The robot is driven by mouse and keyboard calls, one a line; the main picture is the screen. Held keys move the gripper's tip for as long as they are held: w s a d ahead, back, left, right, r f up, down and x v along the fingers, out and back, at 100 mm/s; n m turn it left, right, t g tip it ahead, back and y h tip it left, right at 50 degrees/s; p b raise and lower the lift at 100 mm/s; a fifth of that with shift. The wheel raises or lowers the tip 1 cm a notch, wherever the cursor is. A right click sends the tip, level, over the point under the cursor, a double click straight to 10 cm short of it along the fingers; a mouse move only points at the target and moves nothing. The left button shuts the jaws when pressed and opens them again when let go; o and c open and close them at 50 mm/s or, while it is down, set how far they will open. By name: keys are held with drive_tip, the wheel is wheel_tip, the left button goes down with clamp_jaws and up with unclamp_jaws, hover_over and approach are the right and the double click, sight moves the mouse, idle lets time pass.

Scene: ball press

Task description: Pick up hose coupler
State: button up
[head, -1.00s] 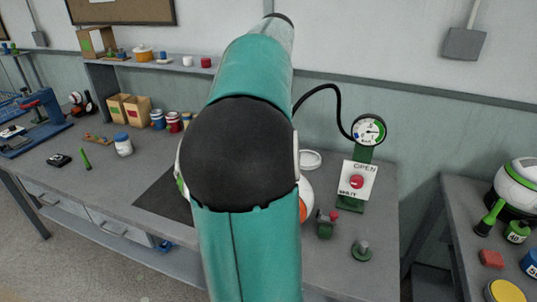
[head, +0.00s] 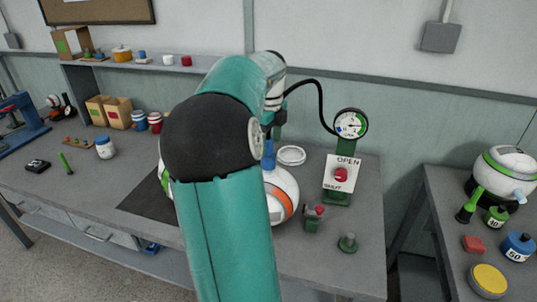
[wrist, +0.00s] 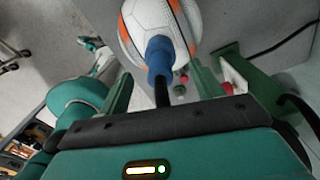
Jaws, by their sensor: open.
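The hose coupler (head: 268,157) is a blue piece upright on top of the white and orange ball (head: 284,193), touching it. In the wrist view the coupler (wrist: 159,54) is just beyond my fingertips, against the ball (wrist: 158,22). A short black piece (wrist: 161,92) runs from it back between the fingers. My gripper (wrist: 163,84) is open, with one green finger on each side of that black piece and no contact visible. In the head view my arm partly covers the ball and most of my gripper.
The gauge stand (head: 350,124) with its OPEN/SHUT panel (head: 341,173) stands right of the ball, and a black hose (head: 318,88) arches from it. A small green device (head: 314,220) and green knob (head: 347,243) stand in front. A white ring (head: 291,155) lies behind the ball.

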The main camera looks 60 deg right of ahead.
drive_tip(key=shift+w+d+f, duration=0.1)
drive_tip(key=shift+f, duration=0.85)
drive_tip(key=shift+w+d+f, duration=0.1)
drive_tip(key=shift+f, duration=0.85)
drive_tip(key=shift+a, duration=0.1)
drive_tip(key=shift+c, duration=0.3)
drive_tip(key=c, duration=1.1)
drive_tip(key=shift+r, duration=0.15)
